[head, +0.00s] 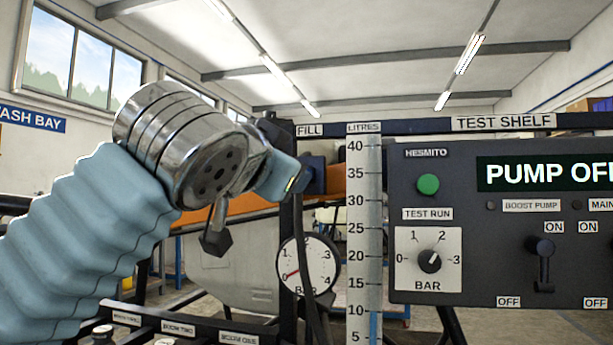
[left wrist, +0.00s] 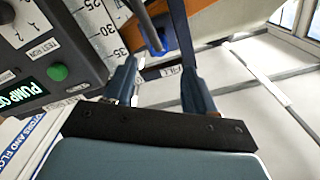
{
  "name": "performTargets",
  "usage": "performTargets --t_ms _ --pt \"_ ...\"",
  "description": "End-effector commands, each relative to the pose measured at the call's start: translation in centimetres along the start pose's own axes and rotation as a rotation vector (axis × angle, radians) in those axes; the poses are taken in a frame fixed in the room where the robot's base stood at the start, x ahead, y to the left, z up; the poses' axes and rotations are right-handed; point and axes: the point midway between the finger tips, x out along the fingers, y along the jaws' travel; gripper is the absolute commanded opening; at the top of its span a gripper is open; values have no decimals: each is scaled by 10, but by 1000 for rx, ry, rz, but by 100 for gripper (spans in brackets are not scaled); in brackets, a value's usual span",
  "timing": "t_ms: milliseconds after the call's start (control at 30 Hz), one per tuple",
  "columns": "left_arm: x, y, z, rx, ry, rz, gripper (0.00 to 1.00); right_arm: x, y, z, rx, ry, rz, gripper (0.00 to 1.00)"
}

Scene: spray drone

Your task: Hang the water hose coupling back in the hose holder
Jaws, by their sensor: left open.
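My left gripper (head: 286,166) is open in front of the post at the left end of the test shelf, by the FILL label. In the left wrist view its two fingers (left wrist: 160,70) stand apart with nothing clamped between them. A blue fitting (head: 313,175), which looks like the hose coupling, is just beyond the fingers. It also shows in the left wrist view (left wrist: 155,46), with a thin hose running from it. In the head view a dark hose (head: 311,270) hangs down below it. The holder is not clearly distinguishable, and I cannot tell whether the fitting is seated.
A control panel (head: 470,285) with PUMP OFF, a knob and switches stands at the right. A litre scale (head: 365,235) and a round BAR gauge (head: 308,264) are close to the hose. A rail with boom labels (head: 180,328) lies below my arm.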

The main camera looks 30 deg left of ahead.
Motion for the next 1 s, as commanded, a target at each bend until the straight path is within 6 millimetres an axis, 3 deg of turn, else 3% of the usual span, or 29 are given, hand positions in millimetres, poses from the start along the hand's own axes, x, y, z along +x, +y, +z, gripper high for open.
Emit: performTargets --t_ms 367,800,1000 --pt "12 1 0 1 -1 2 55 -1 0 0 0 0 0 0" --pt "72 1 -1 2 -2 1 55 -11 -5 0 -2 -1 -1 0" --pt "87 1 0 2 -1 2 55 -12 -6 0 -2 -1 -1 0"
